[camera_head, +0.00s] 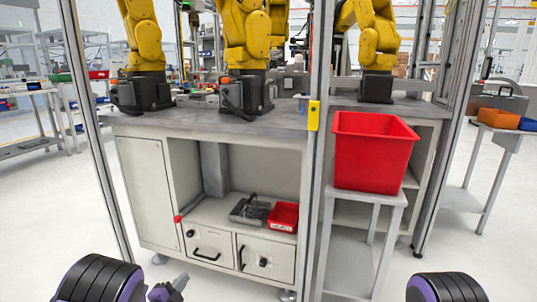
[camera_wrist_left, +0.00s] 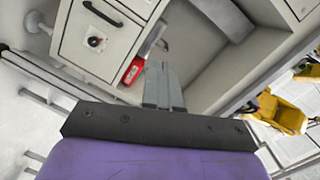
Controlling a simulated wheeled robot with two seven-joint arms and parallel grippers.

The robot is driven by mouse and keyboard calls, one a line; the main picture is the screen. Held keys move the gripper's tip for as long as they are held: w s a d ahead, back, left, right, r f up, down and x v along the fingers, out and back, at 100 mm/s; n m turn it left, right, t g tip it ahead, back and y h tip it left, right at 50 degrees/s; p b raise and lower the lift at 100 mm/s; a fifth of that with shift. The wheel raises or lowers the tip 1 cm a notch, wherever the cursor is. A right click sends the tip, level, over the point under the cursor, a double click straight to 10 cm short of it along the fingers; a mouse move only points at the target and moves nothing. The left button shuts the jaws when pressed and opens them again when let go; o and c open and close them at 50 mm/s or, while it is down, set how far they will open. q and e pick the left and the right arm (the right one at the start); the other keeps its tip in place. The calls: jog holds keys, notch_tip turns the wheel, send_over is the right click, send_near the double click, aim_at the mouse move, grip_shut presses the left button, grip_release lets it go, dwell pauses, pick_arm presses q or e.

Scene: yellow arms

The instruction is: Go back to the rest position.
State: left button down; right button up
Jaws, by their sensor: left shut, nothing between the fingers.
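My left gripper (camera_head: 172,287) shows at the bottom edge of the head view, low in front of the workbench and clear of it. In the left wrist view its two grey fingers (camera_wrist_left: 160,70) are together with nothing between them. My right gripper is out of the head view; only a black and purple part of my right arm (camera_head: 446,288) shows at the bottom right.
A grey workbench (camera_head: 200,122) with drawers stands ahead, bearing several yellow arms (camera_head: 245,40). A large red bin (camera_head: 374,150) sits on a small stand at its right. A small red bin (camera_head: 284,216) lies on the lower shelf. Metal posts (camera_head: 318,130) frame the cell. Floor at left looks clear.

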pick_arm(q)
jog(key=s+a+f+n+g+y+b, duration=0.1)
jog(key=s+a+f+n+g+y, duration=0.15)
jog(key=s+f+n, duration=0.55)
jog(key=s+a+f+n+g+y+b, duration=0.2)
jog(key=s+f+n+g+y, duration=0.15)
jog(key=s+f+n, duration=0.4)
jog(key=s+d+f+n+g+b, duration=0.1)
jog(key=s+f+n+g+b, duration=0.3)
jog(key=s, duration=1.1)
jog(key=s+d+f+n+g+b, duration=0.15)
jog(key=s+f+g, duration=0.35)
jog(key=s, duration=1)
pick_arm(e)
notch_tip(320, 180, down, 9)
pick_arm(q)
notch_tip(320, 180, up, 37)
jog(key=w+a+n+t+y+p, duration=0.1)
jog(key=w+p, duration=0.1)
jog(key=p, duration=3.5)
jog(key=shift+a+r+n+t, duration=0.15)
jog(key=shift+a+n+t, duration=0.15)
jog(key=shift+a+t, duration=0.1)
pick_arm(e)
notch_tip(320, 180, up, 38)
jog(key=shift+w, duration=0.2)
pick_arm(q)
jog(key=shift+s, duration=0.1)
pick_arm(e)
jog(key=shift+s+d, duration=0.1)
